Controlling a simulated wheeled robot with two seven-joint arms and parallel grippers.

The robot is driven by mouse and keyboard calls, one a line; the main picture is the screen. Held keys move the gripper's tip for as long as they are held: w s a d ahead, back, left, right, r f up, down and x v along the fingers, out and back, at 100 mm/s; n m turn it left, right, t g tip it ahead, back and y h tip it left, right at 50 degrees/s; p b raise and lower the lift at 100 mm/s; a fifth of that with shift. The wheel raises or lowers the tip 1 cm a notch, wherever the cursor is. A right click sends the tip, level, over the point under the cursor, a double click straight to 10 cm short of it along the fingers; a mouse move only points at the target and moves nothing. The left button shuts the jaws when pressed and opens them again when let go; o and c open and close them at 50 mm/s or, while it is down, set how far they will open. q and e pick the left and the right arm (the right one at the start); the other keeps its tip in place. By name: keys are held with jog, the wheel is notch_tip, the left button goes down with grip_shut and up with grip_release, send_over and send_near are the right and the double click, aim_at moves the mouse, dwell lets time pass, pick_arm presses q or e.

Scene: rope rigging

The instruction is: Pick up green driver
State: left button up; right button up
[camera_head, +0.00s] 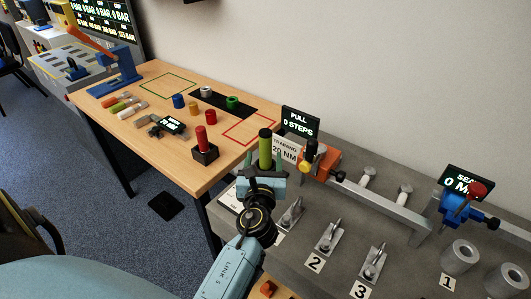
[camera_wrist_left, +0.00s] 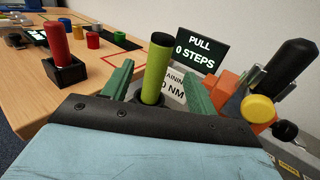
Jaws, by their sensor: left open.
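The green driver (camera_head: 265,143) stands upright, with a bright green handle and a black band near its top. In the left wrist view the driver (camera_wrist_left: 157,62) rises between the two green fingers of my left gripper (camera_wrist_left: 158,88), with a gap showing on both sides. My left gripper (camera_head: 262,180) is open around the driver's lower part in the head view. The driver's lower end is hidden behind the gripper body. My right gripper is not in view.
A red driver (camera_head: 201,139) stands in a black block (camera_head: 205,154) on the wooden table. Close on the right are the "PULL 0 STEPS" display (camera_head: 300,122) and an orange device with a yellow knob (camera_head: 307,158). Numbered metal fittings (camera_head: 329,237) stand on the grey bench.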

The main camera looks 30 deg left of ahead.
aim_at(265, 145)
pick_arm(q)
jog(key=x, duration=0.3)
jog(key=shift+w, duration=0.1)
jog(key=x, duration=0.4)
jog(key=shift+f+b, duration=0.15)
jog(key=shift+b, duration=0.15)
jog(key=shift+w+a, duration=0.3)
jog(key=shift+w, duration=0.1)
jog(key=shift+w+a, duration=0.1)
jog(key=shift+w, duration=0.05)
jog(key=c, duration=0.9)
jog(key=shift+c, duration=1.2)
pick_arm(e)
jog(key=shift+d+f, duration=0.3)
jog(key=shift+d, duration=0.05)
